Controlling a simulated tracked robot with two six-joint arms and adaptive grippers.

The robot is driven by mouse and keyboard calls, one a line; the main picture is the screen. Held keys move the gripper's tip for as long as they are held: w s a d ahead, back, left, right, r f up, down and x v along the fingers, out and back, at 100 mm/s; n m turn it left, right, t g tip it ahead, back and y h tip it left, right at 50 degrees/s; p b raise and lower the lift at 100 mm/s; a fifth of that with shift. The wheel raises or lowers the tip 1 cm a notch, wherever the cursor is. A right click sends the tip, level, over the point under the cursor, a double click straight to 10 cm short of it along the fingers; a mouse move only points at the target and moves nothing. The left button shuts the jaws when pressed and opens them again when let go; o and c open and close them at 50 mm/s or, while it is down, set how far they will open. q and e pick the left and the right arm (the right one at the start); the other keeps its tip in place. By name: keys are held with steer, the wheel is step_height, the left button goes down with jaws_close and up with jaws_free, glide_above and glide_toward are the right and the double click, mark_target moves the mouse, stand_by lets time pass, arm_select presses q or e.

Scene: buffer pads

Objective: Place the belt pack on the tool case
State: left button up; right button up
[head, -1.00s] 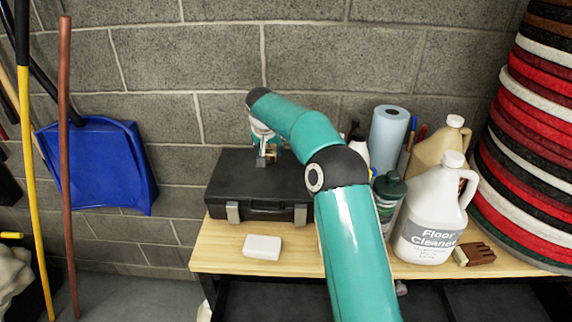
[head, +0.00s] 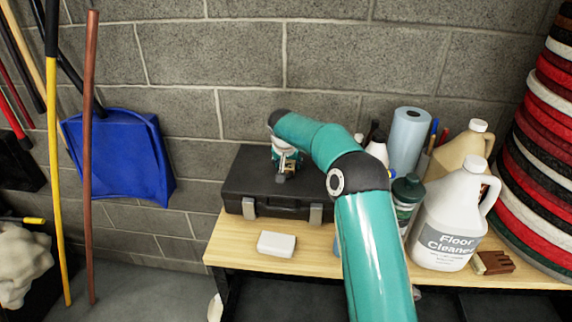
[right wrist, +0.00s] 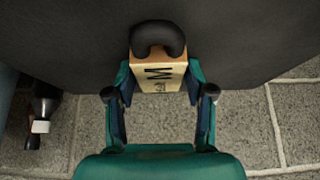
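The tool case (head: 245,186) is a black, closed case with two grey latches, lying on the wooden bench; its dark lid (right wrist: 60,40) fills the upper part of the right wrist view. My right gripper (head: 285,172) is over the lid. In the right wrist view the belt pack (right wrist: 157,77), a tan block with an "M" and a curved black clip, sits between the fingers, which press against both sides. In the head view it is mostly hidden by the gripper, and I cannot tell if it touches the lid. My left gripper is out of view.
A white block (head: 277,244) lies on the bench in front of the case. A floor cleaner jug (head: 447,225), a green-capped bottle (head: 407,192) and a blue paper roll (head: 408,140) stand to the right. A block wall (head: 330,60) is behind.

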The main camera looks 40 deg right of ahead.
steer(key=shift+o, duration=0.9)
steer(key=shift+r, duration=0.1)
steer(key=shift+r, duration=0.2)
steer(key=v, duration=1.1)
steer(key=shift+a+r, duration=0.25)
steer(key=shift+r, duration=0.05)
